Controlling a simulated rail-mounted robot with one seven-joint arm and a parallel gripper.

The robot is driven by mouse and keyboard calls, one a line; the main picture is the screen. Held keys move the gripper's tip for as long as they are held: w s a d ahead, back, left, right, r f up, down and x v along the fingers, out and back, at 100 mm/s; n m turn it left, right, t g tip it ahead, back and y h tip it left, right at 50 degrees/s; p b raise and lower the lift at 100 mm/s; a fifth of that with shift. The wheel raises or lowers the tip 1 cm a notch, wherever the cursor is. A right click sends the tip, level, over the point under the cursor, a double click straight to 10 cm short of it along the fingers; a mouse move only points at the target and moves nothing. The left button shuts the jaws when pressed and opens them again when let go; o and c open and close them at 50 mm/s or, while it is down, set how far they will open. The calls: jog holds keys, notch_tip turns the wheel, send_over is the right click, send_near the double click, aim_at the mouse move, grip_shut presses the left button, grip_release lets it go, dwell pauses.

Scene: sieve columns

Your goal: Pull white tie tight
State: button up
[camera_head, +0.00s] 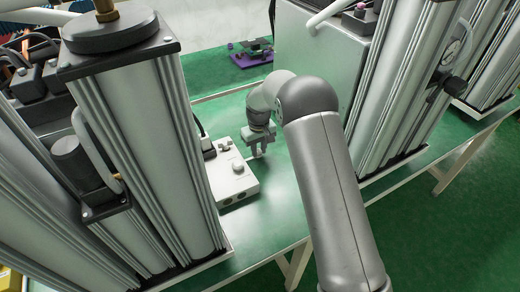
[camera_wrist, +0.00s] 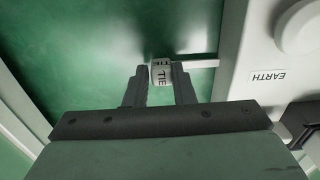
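The white tie (camera_wrist: 161,74) has a small block end lettered "TIE", which sits between my fingertips in the wrist view. A thin white strip (camera_wrist: 201,63) runs right from it toward the white box. My gripper (camera_wrist: 160,72) has its two dark fingers close on either side of the block and appears shut on it. In the head view my gripper (camera_head: 258,154) points down just right of the white box (camera_head: 232,176), low over the green bench. The tie itself is too small to make out there.
The white box carries an "EARTH" label (camera_wrist: 268,75) and a round knob (camera_wrist: 302,27). Tall silver columns stand left (camera_head: 130,150) and right (camera_head: 395,90) of my arm. A grey cabinet (camera_head: 315,60) stands behind. Bare green bench (camera_head: 262,205) lies in front of my gripper.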

aim_at(260, 150)
jog(key=shift+w+d, duration=0.1)
jog(key=shift+d, duration=0.05)
notch_tip(260, 150, up, 18)
jog(key=shift+f+b, duration=0.25)
jog(key=shift+b, duration=0.3)
dwell(0.4)
jog(key=s+d+r+m, duration=0.1)
jog(key=s+d+r, duration=0.1)
jog(key=s+d, duration=0.45)
jog(key=s+d+r+m, duration=0.25)
jog(key=s+d, duration=0.25)
jog(key=s, duration=0.3)
jog(key=s+d+f, duration=0.1)
jog(key=s+d, duration=0.1)
jog(key=s, duration=0.5)
jog(key=s+d+f+m, duration=0.1)
jog(key=s+d+f, duration=0.1)
jog(key=s, duration=0.5)
jog(key=s+d+f+m, duration=0.1)
jog(key=s+d+f, duration=0.1)
jog(key=s, duration=0.6)
jog(key=shift+s+d+m, duration=0.1)
jog(key=shift+d+m, duration=0.15)
jog(key=shift+d, duration=0.4)
jog(key=shift+o, duration=0.3)
